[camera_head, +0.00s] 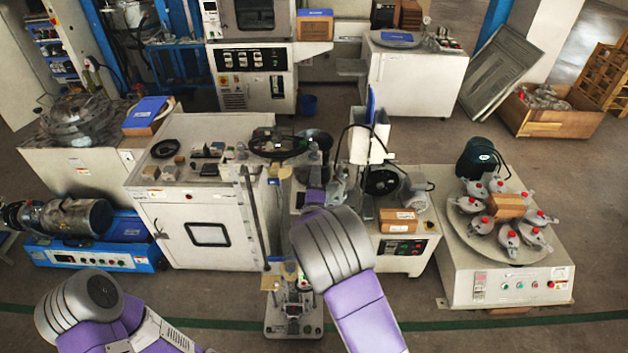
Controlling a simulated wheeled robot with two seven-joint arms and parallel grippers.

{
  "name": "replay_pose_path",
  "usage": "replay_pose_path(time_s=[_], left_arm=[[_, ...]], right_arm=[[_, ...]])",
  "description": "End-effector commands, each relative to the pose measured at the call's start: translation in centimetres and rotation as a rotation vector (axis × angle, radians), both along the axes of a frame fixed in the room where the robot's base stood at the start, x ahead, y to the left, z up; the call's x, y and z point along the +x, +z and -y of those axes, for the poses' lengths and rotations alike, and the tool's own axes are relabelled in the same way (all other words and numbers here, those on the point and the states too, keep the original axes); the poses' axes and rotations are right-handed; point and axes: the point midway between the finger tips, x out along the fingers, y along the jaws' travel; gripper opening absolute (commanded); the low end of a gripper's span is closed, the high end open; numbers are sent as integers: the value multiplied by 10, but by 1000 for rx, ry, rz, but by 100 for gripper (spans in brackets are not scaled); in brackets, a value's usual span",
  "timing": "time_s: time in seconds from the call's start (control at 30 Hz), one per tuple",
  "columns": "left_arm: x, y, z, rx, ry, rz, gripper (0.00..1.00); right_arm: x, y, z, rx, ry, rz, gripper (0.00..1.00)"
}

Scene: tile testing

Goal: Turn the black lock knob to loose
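My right arm comes in from the bottom right, and its purple and grey links cover part of the middle machine. My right gripper (317,176) is small and partly hidden at the far end of this arm, among the parts on the middle machine. I cannot tell whether its fingers are apart. My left arm is low at the left and its gripper does not show. I cannot pick out the black lock knob for sure.
A white cabinet (205,235) stands left of the middle machine. To the right is a white machine (480,265) with a round plate of red-capped flasks. A small upright device (292,312) is on the floor in front. The floor at the lower right is clear.

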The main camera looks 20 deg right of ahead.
Motion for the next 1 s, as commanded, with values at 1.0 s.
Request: replay_pose_path(time_s=[1.0], left_arm=[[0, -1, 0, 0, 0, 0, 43]], right_arm=[[-70, -2, -20, 1, 0, -1, 57]])
